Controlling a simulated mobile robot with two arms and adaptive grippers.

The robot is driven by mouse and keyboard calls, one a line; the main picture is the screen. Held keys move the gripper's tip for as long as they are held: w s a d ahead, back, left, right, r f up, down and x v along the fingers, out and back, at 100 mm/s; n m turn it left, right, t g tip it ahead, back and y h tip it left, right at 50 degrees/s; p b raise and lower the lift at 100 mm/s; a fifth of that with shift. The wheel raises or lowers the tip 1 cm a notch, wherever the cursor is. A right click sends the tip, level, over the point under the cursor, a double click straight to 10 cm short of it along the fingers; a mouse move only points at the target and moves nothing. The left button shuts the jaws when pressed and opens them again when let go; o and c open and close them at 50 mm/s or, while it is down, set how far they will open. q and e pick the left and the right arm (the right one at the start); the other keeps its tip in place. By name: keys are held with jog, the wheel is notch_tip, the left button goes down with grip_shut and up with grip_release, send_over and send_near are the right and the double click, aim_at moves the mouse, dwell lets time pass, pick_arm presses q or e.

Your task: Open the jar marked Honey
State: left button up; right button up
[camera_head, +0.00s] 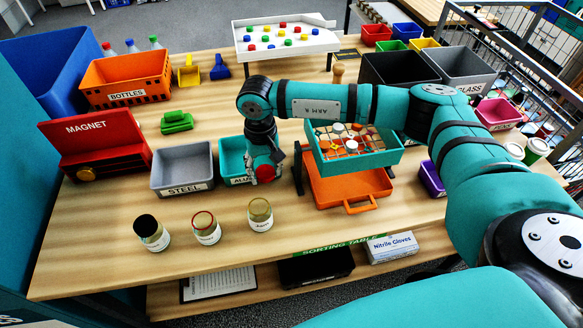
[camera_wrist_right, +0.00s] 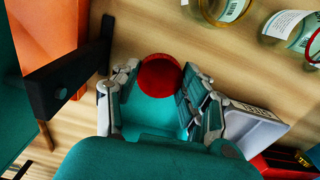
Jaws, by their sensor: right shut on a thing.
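Three labelled glass jars stand in a row at the table's front: a dark-topped jar (camera_head: 152,236), a red-rimmed jar (camera_head: 207,233) and an olive-topped jar (camera_head: 260,218). Their labels are too small to read, so I cannot tell which is Honey. Two jars also show in the right wrist view, the nearer one (camera_wrist_right: 225,10) and one with a red ring (camera_wrist_right: 288,24). My right gripper (camera_head: 262,165) is shut on a round red lid (camera_wrist_right: 158,73), over the right side of a teal bin (camera_head: 232,160), apart from the jars. My left gripper is out of view.
A grey STEEL bin (camera_head: 182,186) stands left of the teal bin. An orange tray (camera_head: 345,188) sits under a teal sieve box (camera_head: 375,160) on dark supports. A red MAGNET box (camera_head: 95,145) stands at the left. The wood around the jars is clear.

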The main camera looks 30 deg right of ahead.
aim_at(268, 192)
notch_tip(268, 192, down, 3)
jog(key=shift+f+p, duration=0.2)
jog(key=shift+p, duration=0.2)
notch_tip(268, 192, down, 3)
jog(key=shift+r+p, duration=0.1)
jog(key=shift+p, duration=0.4)
jog(key=shift+f, duration=0.45)
jog(key=shift+f, duration=0.1)
jog(key=shift+f, duration=0.15)
jog(key=o, duration=1.3)
